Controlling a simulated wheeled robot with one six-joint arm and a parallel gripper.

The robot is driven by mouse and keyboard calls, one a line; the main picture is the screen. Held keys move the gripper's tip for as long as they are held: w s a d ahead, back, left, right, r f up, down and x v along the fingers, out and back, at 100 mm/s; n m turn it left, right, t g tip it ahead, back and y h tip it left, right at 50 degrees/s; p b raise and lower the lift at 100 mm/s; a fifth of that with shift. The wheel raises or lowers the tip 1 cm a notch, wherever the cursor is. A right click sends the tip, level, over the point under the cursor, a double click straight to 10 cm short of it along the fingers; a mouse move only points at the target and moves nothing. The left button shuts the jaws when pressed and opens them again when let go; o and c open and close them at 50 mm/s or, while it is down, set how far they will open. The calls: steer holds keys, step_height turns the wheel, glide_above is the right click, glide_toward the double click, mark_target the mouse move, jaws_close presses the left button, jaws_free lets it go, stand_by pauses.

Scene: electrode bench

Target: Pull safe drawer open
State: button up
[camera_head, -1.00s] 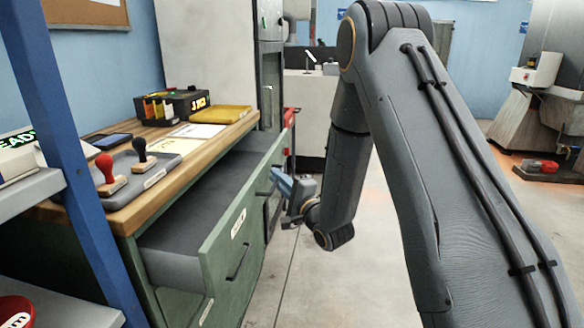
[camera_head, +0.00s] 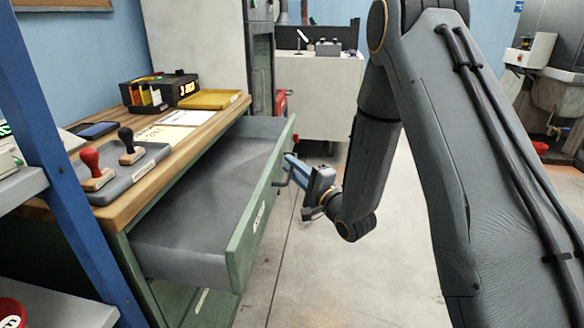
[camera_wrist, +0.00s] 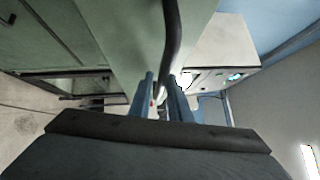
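The green-fronted drawer (camera_head: 246,236) of the bench stands well out, with its grey inside showing empty. A pale label (camera_head: 258,217) is on its front, too small to read. My gripper (camera_head: 290,170) is at the far part of the drawer front, at a dark handle (camera_head: 281,182). In the wrist view, the dark handle bar (camera_wrist: 172,40) runs between the two blue fingers of my gripper (camera_wrist: 164,92), which are close around it. The exact contact is partly hidden.
The wooden bench top (camera_head: 150,190) holds two stamps on a grey pad (camera_head: 140,170), papers, a yellow tray (camera_head: 210,99) and a black box (camera_head: 160,90). A blue post (camera_head: 62,180) stands near at left. The floor right of the drawer is clear.

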steer(key=shift+s, duration=0.1)
steer(key=v, duration=0.7)
steer(key=shift+s+d, duration=0.2)
steer(key=shift+d, duration=0.05)
steer(key=shift+f, duration=0.1)
